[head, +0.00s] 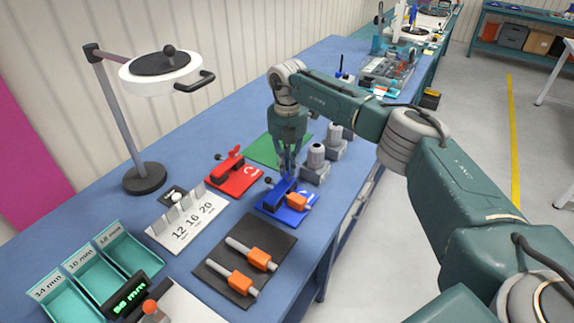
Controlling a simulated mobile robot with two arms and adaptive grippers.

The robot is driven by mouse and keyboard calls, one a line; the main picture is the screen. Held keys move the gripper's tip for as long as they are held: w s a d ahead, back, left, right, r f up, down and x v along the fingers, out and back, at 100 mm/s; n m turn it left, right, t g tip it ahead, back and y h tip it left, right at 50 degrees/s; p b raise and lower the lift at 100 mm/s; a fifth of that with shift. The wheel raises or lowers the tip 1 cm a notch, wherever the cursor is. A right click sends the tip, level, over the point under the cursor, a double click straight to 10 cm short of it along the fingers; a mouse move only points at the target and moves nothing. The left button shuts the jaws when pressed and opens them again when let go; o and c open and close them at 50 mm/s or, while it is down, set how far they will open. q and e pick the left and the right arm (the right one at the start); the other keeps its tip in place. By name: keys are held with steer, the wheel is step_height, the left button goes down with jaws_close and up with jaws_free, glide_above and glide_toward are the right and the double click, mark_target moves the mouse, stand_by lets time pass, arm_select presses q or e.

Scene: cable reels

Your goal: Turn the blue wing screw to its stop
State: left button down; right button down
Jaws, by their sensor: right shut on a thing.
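A blue fixture (272,209) with an orange block (297,201) stands near the bench's front edge. The blue wing screw is at the top of this fixture, mostly hidden by my fingers. My right gripper (287,176) points straight down over the fixture and is shut on the wing screw. How far the screw is turned cannot be told from this view. My left gripper is not in view.
A red fixture (236,179) stands left of the blue one. Grey cylindrical units (316,163) stand close to the right. A black mat (228,283) holds two orange-and-grey tools in front. A lamp (145,178), a numbered stand (166,236) and teal bins (126,252) are at left.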

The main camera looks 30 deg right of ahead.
steer(key=shift+w+d+r+m, duration=0.1)
steer(key=shift+r+m, duration=0.1)
steer(key=shift+m, duration=0.5)
steer(key=c, duration=1.8)
jaws_free()
steer(key=shift+f, duration=0.15)
steer(key=shift+o, duration=0.2)
step_height(320, 180, up, 12)
